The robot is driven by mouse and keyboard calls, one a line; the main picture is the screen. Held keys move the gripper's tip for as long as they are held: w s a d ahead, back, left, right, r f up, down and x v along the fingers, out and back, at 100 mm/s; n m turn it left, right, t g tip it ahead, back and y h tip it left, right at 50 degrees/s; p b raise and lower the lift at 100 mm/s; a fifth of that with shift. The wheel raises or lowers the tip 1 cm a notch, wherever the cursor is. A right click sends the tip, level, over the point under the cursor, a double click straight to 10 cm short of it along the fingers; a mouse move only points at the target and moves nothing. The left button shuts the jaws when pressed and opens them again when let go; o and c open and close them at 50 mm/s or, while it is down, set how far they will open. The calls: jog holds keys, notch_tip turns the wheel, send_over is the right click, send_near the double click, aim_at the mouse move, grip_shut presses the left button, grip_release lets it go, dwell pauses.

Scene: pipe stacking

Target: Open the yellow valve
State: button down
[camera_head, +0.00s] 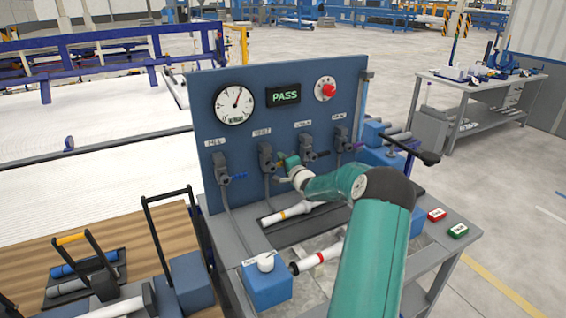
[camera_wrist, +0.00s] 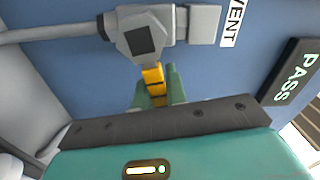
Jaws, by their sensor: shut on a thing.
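The yellow valve handle (camera_wrist: 153,78) sticks out from a grey valve body (camera_wrist: 140,40) beside a label ending in "VENT". My gripper (camera_wrist: 158,86) has its green fingers closed on either side of the yellow handle. In the head view, my gripper (camera_head: 289,163) reaches the second valve from the left (camera_head: 266,158) on the blue panel (camera_head: 205,95). Only a little of the yellow handle (camera_head: 281,164) shows there, as my gripper covers most of it.
Other valves sit beside it: one with a blue handle (camera_head: 238,177) at left, others (camera_head: 308,148) at right. A gauge (camera_head: 234,104), a PASS display (camera_head: 284,95) and a red button (camera_head: 329,89) are above. White pipes (camera_head: 285,214) and a blue box (camera_head: 266,286) lie below.

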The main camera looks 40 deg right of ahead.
aim_at(270, 163)
jog(key=shift+w+a+r+n, duration=0.25)
jog(key=shift+a+r+n, duration=0.55)
jog(key=shift+n, duration=1.85)
jog(key=shift+w+a+r+n, duration=0.25)
jog(key=shift+a+r+n, duration=0.5)
jog(key=shift+n, duration=1.95)
jog(key=shift+w+a+r+n, duration=0.25)
jog(key=shift+a+r+n, duration=0.55)
jog(key=shift+n, duration=1.85)
jog(key=shift+a+f, duration=0.15)
jog(key=shift+a, duration=0.05)
jog(key=c, duration=1.4)
grip_release()
jog(key=shift+c, duration=0.2)
jog(key=shift+s, duration=0.1)
jog(key=v, duration=1.3)
jog(key=shift+s, duration=0.3)
